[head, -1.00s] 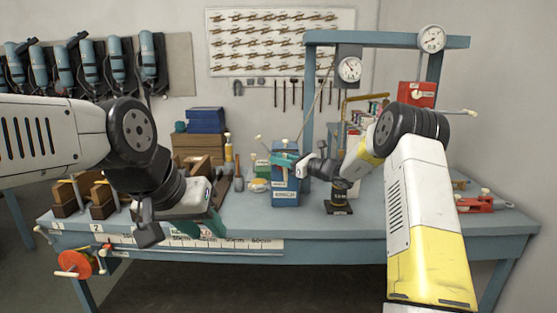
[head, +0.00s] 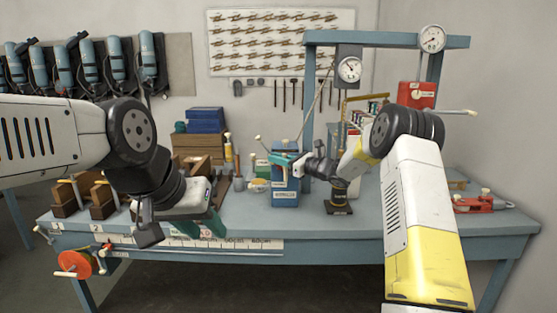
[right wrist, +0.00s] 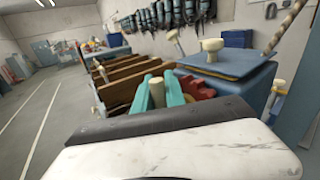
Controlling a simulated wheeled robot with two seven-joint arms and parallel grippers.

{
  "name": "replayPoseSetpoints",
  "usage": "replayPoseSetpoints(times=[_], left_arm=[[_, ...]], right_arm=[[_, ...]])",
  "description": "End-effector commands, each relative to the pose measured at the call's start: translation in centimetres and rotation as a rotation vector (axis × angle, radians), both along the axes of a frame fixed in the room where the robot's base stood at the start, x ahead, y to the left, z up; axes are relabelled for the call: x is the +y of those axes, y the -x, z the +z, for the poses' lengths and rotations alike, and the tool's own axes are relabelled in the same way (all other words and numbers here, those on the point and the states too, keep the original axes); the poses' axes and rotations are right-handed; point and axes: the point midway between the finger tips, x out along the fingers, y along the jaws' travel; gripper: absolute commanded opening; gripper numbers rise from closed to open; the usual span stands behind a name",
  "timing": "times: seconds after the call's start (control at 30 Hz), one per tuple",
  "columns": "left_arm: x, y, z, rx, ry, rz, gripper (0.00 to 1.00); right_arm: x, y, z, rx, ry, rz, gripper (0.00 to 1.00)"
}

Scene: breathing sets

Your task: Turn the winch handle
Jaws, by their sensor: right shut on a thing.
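The winch is a blue box (head: 286,187) with a label on its front, standing on the bench in the head view. In the right wrist view the blue box (right wrist: 245,75) has a cream knob (right wrist: 212,46) on top and a red toothed wheel (right wrist: 197,88) at its side. My right gripper (head: 283,160) is at the upper part of the winch. In the right wrist view its teal fingers are shut around the cream handle grip (right wrist: 157,90); the crank arm is mostly hidden. My left gripper (head: 214,222) hangs over the bench's front left, apart from the winch; its finger gap is unclear.
A blue frame (head: 308,100) with round gauges (head: 349,69) stands behind the winch. A black-based weight (head: 339,205) stands to its right. Wooden blocks (head: 70,195) and an orange reel (head: 75,263) are at left. The bench front between them is fairly clear.

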Motion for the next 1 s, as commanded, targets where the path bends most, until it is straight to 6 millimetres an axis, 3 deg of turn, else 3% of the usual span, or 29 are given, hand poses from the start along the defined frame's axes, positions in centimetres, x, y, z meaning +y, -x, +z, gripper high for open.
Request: replayPoseSetpoints(times=[0.47, 1.0], left_arm=[[0.0, 0.0, 0.0, 0.0, 0.0, 0.0, 0.36], [0.0, 0.0, 0.0, 0.0, 0.0, 0.0, 0.36]], right_arm=[[0.35, 0.19, -0.23, -0.001, 0.044, 0.007, 0.0], [0.87, 0.22, -0.89, -0.001, 0.242, 0.008, 0.0]])
